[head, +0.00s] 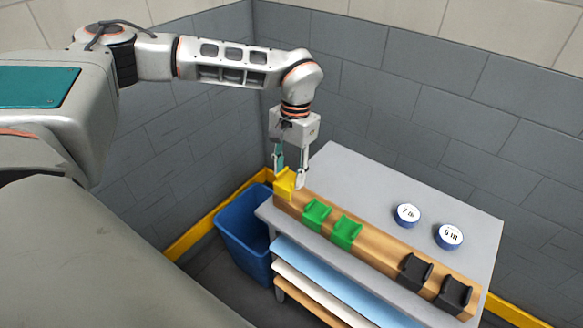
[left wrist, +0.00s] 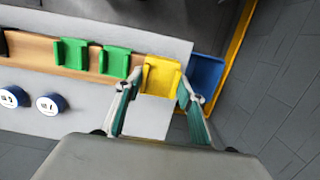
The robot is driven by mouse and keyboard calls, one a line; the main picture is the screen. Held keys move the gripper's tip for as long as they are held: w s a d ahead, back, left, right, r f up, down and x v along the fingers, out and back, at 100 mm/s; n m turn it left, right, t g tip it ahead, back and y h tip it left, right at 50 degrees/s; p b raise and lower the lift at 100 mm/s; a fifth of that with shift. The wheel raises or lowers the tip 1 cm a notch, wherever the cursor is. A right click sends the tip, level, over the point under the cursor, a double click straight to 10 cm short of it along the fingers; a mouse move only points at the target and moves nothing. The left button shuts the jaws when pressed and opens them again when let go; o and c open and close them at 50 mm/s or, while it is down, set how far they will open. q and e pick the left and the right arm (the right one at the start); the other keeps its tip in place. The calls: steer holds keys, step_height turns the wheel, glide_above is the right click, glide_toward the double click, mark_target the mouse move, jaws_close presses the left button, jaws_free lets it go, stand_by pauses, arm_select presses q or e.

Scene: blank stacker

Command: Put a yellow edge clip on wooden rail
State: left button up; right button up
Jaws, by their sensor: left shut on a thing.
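A yellow edge clip (head: 285,183) is at the far left end of the wooden rail (head: 381,247) in the head view. My left gripper (head: 290,172) is shut on this clip, coming down from above. In the left wrist view the yellow clip (left wrist: 161,76) sits between the two fingers of my left gripper (left wrist: 156,88), at the rail's end. I cannot tell whether the clip is fully seated. Two green clips (head: 317,214) (head: 346,231) and two black clips (head: 415,271) (head: 454,294) sit along the rail. My right gripper is not in view.
The rail lies along the front edge of a grey table (head: 372,178). Two round labelled pieces (head: 407,214) (head: 448,236) lie behind it. A blue bin (head: 247,232) stands left of the table, and coloured sheets (head: 337,283) lie on shelves below. Grey walls stand behind.

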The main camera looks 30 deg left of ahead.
arm_select(q)
steer(key=shift+f+b, duration=0.6)
steer(key=shift+f, duration=2.45)
steer(key=shift+f, duration=0.2)
steer(key=o, duration=1.1)
steer(key=r, duration=0.4)
steer(key=w+r, duration=0.1)
steer(key=r, duration=0.7)
steer(key=shift+w+d, duration=0.1)
steer(key=shift+w, duration=0.15)
